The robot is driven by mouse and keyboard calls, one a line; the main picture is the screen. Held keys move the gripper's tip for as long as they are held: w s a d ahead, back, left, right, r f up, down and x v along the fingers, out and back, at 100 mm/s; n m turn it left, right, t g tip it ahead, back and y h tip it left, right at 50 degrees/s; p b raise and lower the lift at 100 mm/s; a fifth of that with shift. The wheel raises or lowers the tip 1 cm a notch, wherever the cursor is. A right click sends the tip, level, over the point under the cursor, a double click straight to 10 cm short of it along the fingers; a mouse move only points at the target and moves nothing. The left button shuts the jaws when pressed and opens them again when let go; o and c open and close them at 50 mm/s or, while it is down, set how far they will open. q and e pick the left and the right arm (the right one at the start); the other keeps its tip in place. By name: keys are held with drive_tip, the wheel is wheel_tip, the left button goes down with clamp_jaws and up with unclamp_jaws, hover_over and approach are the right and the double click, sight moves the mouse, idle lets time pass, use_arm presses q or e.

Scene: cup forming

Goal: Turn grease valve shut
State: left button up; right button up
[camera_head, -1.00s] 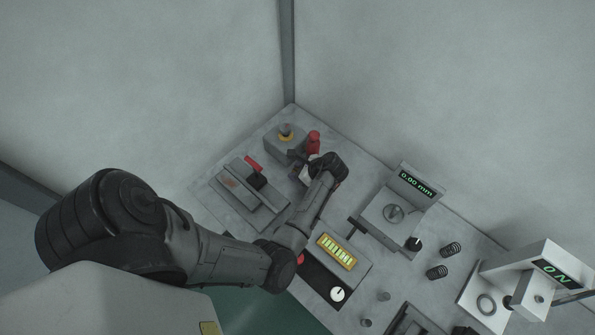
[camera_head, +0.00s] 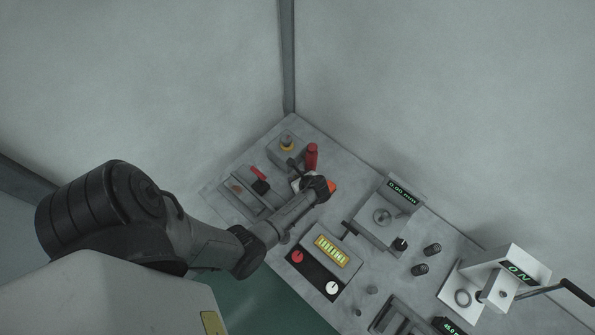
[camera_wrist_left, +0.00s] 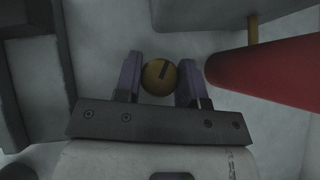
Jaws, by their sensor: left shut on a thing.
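The round yellow knob (camera_wrist_left: 160,77), which I take as the grease valve, has a dark slot-like mark on its face, tilted slightly from upright in the picture. In the left wrist view my left gripper (camera_wrist_left: 160,84) is shut on it, one finger on each side. In the head view my left gripper (camera_head: 318,189) is low over the bench, and its dark wrist hides the knob. A red cylinder (camera_wrist_left: 265,75) lies close right of the fingers in the wrist view. My right gripper is not in view.
A red upright bottle-like part (camera_head: 311,155) stands just behind the left gripper. A grey block with a yellow-ringed knob (camera_head: 287,147) is at the back left. A gauge reading 0.00 mm (camera_head: 383,216) stands to the right. A control box (camera_head: 329,250) is in front.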

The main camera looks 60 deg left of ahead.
use_arm(q)
drive_tip(key=m+t+p, duration=0.1)
drive_tip(key=m+p, duration=0.1)
drive_tip(key=m+t+p, duration=0.1)
drive_tip(key=p, duration=0.1)
drive_tip(key=shift+s+a+r+m+t, duration=0.1)
drive_tip(key=shift+r+m+t, duration=0.25)
drive_tip(key=shift+m+t, duration=0.05)
drive_tip(key=m+t+p, duration=0.2)
drive_tip(key=shift+f+m+h, duration=0.1)
drive_tip(key=shift+m+h, duration=0.3)
drive_tip(key=m+t+h+p, duration=0.1)
drive_tip(key=m+t+p, duration=0.1)
drive_tip(key=m, duration=0.1)
drive_tip(key=shift+f, duration=0.15)
drive_tip(key=shift+m+t+h, duration=0.5)
drive_tip(key=shift+m+h, duration=0.2)
drive_tip(key=shift+m, duration=0.2)
drive_tip(key=shift+f+m+h, duration=0.1)
drive_tip(key=shift+m+h, duration=0.2)
drive_tip(key=shift+m, duration=0.1)
drive_tip(key=shift+t, duration=0.3)
drive_tip(key=o, duration=0.9)
drive_tip(key=shift+o, duration=0.2)
